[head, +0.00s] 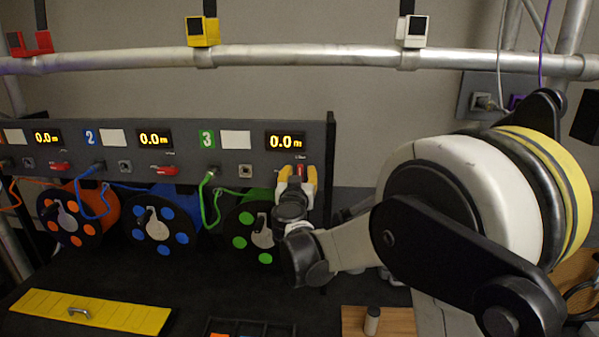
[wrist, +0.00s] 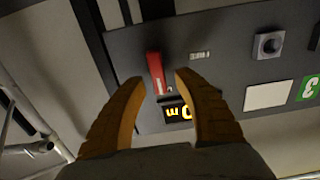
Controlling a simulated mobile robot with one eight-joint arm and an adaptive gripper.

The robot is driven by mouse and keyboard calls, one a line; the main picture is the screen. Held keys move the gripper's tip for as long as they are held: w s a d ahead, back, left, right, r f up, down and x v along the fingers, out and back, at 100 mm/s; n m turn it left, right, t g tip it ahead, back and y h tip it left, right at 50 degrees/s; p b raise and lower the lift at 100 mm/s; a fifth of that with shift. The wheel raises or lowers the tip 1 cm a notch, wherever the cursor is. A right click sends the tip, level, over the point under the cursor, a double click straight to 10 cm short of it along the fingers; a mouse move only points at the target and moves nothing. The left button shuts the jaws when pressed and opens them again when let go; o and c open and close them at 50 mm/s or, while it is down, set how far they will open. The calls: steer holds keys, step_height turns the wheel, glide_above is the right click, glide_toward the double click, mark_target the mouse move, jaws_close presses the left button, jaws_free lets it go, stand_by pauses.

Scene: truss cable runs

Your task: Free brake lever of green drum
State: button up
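The green drum (head: 246,238) stands under panel section 3, partly hidden by my arm. Its red brake lever (wrist: 155,73) is on the panel beside the 0.0 display; in the wrist view it lies just beyond my fingertips, nearer the left one. My gripper (head: 298,176) is in front of the panel's right end in the head view, one orange-yellow finger on each side of the red lever. In the wrist view my gripper (wrist: 160,82) is open, with a gap between the fingertips. I cannot tell whether a fingertip touches the lever.
The blue drum (head: 158,228) and orange drum (head: 80,218) stand to the left, with red levers above them. A green cable (head: 206,195) hangs from section 3. A wooden board (head: 392,322) is at the front right.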

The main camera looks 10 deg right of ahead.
steer(key=shift+w+d, duration=0.2)
steer(key=shift+w, duration=0.4)
jaws_close()
